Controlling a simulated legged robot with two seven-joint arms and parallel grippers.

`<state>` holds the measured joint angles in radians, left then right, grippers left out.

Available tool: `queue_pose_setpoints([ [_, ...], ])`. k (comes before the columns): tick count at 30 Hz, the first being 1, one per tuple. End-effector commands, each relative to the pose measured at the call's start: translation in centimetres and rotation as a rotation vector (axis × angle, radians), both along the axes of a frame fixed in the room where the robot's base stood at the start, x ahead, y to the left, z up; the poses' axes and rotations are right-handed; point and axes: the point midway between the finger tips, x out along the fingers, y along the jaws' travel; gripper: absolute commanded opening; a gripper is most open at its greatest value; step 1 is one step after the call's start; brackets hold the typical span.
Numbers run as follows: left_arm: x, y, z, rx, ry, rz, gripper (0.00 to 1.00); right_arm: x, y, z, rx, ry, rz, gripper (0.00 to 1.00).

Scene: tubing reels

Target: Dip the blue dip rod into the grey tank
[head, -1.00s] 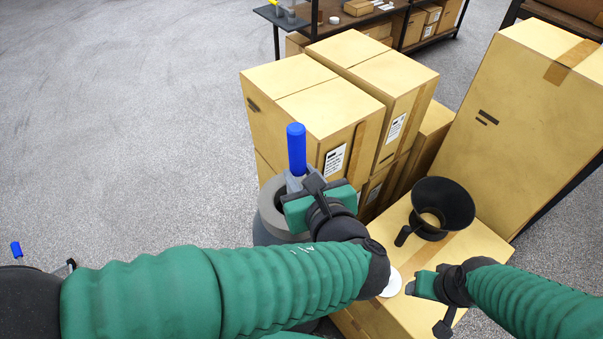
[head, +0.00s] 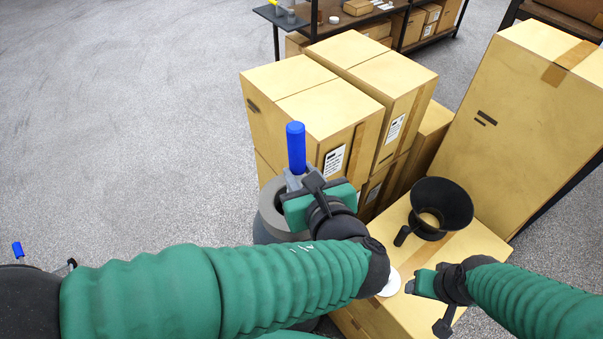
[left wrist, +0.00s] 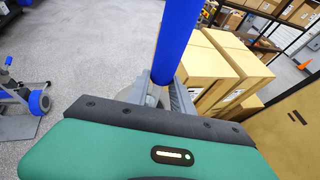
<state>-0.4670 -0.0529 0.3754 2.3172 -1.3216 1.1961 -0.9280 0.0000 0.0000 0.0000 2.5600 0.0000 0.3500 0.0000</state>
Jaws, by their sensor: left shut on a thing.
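The blue dip rod (head: 296,147) stands upright in the head view, and my left gripper (head: 293,180) is shut on it. In the left wrist view the rod (left wrist: 178,35) rises between the grey fingers (left wrist: 163,95). The grey tank (head: 270,215) is below and behind my left gripper; its round rim and dark opening show partly. The rod's lower end is hidden by my gripper, so I cannot tell whether it is inside the opening. My right gripper (head: 413,284) is at the lower right above a cardboard box; its fingertips are too small to judge.
A black funnel-like cup with a handle (head: 441,208) and a white disc (head: 391,283) rest on the low box (head: 465,258). Stacked cartons (head: 330,100) stand right behind the tank, and a tall carton (head: 530,120) leans at right.

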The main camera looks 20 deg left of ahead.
Motion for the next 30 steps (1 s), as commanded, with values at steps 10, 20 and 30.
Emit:
queue_pose_setpoints([
  [10,0.0,0.0,2.9,0.000,0.000,-0.001,0.00,0.0,0.0,2.6,0.000,0.000,0.000,0.58],
  [20,0.0,0.0,5.3,0.000,0.000,-0.001,0.00,0.0,0.0,4.7,0.000,0.000,0.000,0.58],
  [30,0.0,0.0,7.8,-0.001,-0.001,-0.001,0.00,0.0,0.0,6.9,0.000,0.000,0.000,0.58],
])
